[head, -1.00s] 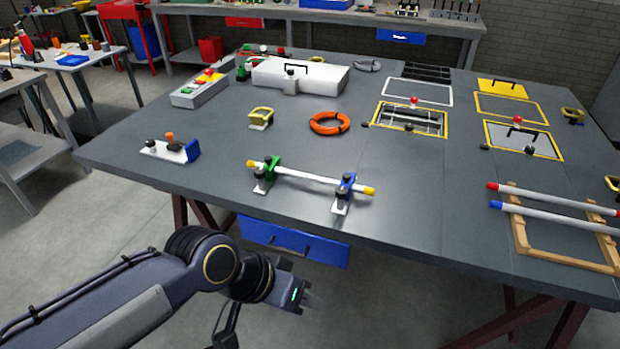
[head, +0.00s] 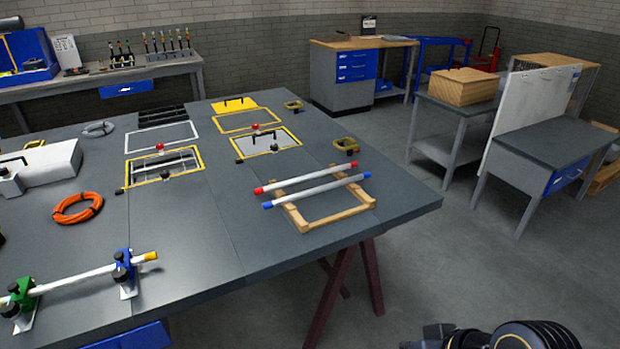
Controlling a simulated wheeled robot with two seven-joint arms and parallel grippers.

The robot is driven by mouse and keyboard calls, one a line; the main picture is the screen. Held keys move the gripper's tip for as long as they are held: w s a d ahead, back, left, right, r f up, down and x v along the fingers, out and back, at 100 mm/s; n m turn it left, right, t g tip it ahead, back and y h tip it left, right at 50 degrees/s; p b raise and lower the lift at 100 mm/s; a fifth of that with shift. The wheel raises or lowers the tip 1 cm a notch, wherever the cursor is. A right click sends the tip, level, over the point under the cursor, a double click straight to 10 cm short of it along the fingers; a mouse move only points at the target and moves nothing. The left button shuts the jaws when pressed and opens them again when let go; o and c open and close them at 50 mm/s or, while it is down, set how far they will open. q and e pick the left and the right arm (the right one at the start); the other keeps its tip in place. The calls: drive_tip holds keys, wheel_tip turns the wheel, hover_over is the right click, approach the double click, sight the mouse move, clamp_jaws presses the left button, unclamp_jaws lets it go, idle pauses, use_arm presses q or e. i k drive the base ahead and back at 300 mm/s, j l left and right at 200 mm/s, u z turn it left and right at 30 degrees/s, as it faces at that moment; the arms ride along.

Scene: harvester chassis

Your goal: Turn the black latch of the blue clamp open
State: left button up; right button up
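The blue clamp (head: 124,266) stands near the front edge of the grey table, at the lower left of the head view. It sits around a white rod (head: 80,278) close to the rod's yellow end. Its black latch (head: 119,275) is a small dark knob on the clamp's side; I cannot tell its angle. A green clamp (head: 22,298) with black knobs holds the rod further left. Part of my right arm shows at the bottom right, over the floor and away from the table; its fingertips are not visible. My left gripper is out of view.
The grey table (head: 215,255) has free room right of the blue clamp. An orange hose ring (head: 77,208) lies behind the clamps. A wooden frame (head: 335,212) bears red-tipped and blue-tipped rods. Open floor lies right of the table.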

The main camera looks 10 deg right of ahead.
sight(120, 274)
drive_tip(key=k+l+u, duration=0.1)
drive_tip(key=u, duration=0.4)
drive_tip(key=k+l+u, duration=0.1)
drive_tip(key=u, duration=0.4)
